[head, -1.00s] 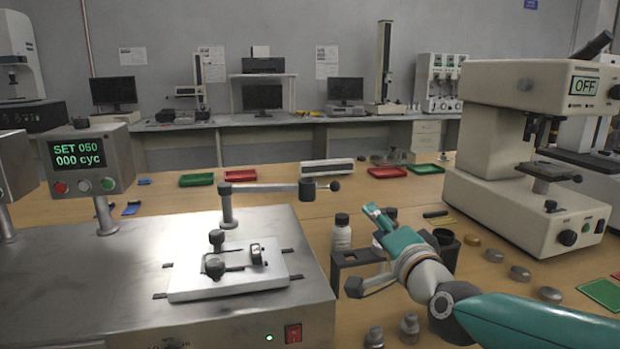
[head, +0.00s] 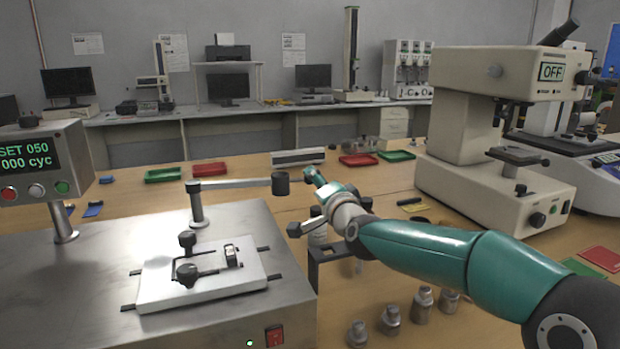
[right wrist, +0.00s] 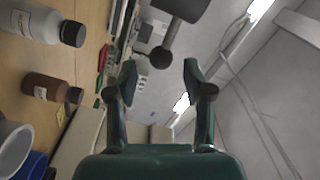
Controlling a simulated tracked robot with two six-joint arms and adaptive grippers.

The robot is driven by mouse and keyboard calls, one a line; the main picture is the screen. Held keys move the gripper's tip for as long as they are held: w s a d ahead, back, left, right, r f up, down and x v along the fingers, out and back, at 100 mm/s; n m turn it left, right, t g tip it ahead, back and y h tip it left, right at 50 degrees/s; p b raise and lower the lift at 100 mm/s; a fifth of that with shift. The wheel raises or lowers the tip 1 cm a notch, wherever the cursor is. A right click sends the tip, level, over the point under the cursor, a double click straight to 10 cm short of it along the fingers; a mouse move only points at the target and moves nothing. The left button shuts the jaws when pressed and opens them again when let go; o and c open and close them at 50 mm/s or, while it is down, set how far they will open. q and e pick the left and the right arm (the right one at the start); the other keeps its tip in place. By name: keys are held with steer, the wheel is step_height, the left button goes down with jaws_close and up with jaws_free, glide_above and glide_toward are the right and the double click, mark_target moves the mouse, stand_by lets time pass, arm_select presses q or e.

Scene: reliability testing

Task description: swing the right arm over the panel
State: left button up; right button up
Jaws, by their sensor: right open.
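The panel (head: 42,165) is a grey box on a post at the far left of the head view. Its green display reads "SET 050 000 cyc" above red, white and green buttons. My right gripper (head: 303,204) is well to the right of the panel, beside the end of the tester's swing arm (head: 240,184). In the right wrist view its two fingers (right wrist: 160,82) are spread with nothing between them. The swing arm's dark cylinder and knob (right wrist: 178,10) show just beyond the fingers. My left gripper is not in view.
A steel bench machine (head: 90,260) with a white clamp plate (head: 205,292) lies between gripper and panel. A white bottle (right wrist: 32,25) and a brown bottle (right wrist: 45,88) stand near the gripper. A microscope (head: 490,190) stands at right; several metal weights (head: 390,320) are in front.

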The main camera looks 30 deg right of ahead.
mark_target(311, 183)
steer(key=shift+x, duration=2.05)
jaws_close()
